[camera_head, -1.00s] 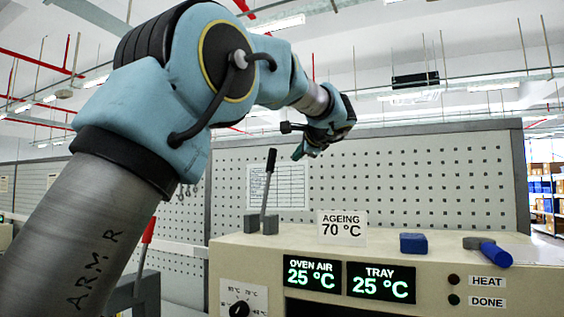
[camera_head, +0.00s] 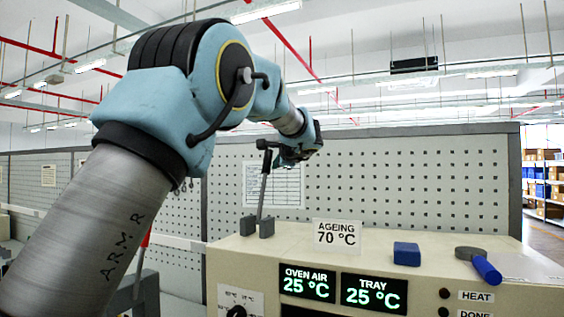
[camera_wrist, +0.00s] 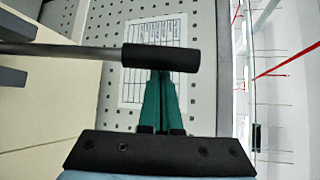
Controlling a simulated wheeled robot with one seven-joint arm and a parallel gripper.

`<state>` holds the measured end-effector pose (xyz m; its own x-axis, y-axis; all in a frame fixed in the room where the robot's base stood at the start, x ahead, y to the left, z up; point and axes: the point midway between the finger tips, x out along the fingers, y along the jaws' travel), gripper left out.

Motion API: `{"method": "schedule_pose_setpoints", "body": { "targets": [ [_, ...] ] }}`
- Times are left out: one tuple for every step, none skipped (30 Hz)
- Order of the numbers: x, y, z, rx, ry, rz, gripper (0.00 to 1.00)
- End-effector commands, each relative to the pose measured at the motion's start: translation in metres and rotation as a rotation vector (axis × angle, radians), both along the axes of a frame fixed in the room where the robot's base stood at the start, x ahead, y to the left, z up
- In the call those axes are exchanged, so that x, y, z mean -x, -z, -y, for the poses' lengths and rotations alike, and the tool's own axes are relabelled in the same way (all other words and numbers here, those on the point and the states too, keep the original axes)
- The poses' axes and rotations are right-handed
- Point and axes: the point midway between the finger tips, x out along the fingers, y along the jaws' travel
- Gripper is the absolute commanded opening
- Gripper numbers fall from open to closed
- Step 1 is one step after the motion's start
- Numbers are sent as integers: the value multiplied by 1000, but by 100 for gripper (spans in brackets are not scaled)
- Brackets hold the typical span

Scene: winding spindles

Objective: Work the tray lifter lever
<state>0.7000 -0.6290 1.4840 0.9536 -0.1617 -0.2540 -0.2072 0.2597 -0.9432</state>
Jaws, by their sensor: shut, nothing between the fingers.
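A lever with a thin grey rod (camera_head: 263,194) and a black grip stands nearly upright on top of the beige oven cabinet, between two dark grey blocks. In the wrist view its black grip (camera_wrist: 162,58) lies across the picture, with the rod running off to the left. My gripper (camera_head: 280,162) is at the height of the lever's top. Its green fingers (camera_wrist: 162,76) are shut and empty, with their tips at the edge of the grip. I cannot tell whether they touch it.
The oven cabinet (camera_head: 440,260) bears an "AGEING 70 °C" sign (camera_head: 337,235), a blue block (camera_head: 407,254) and a blue-handled tool (camera_head: 484,266). A red-handled lever (camera_head: 146,237) stands left, partly behind my arm. A perforated panel (camera_head: 420,180) rises behind.

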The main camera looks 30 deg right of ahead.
Motion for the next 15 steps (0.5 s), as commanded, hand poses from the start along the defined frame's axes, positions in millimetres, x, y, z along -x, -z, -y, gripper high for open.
{"method": "schedule_pose_setpoints", "body": {
  "targets": [
    [2, -2, -3, 1, 1, 0, 0],
    [2, -2, -4, 1, 1, 0, 0],
    [3, -3, -5, 2, 0, -1, 0],
    [3, -3, -5, 2, 0, -1, 0],
    [3, -3, -6, 2, 0, -1, 0],
    [3, -3, -6, 1, 1, 0, 0],
    [3, -3, -6, 1, 1, 0, 0],
    [3, -3, -6, 1, 1, 0, 0],
    [3, -2, -6, 1, 1, 0, 0],
    [3, -2, -6, 1, 1, 0, 0],
    [3, -2, -6, 1, 1, 0, 0],
    [3, -3, -6, 1, 1, 0, 0],
    [3, -2, -6, 1, 1, 0, 0],
    [3, -2, -6, 1, 1, 1, 0],
    [3, -2, -6, 2, 1, 0, 0]
  ]
}}
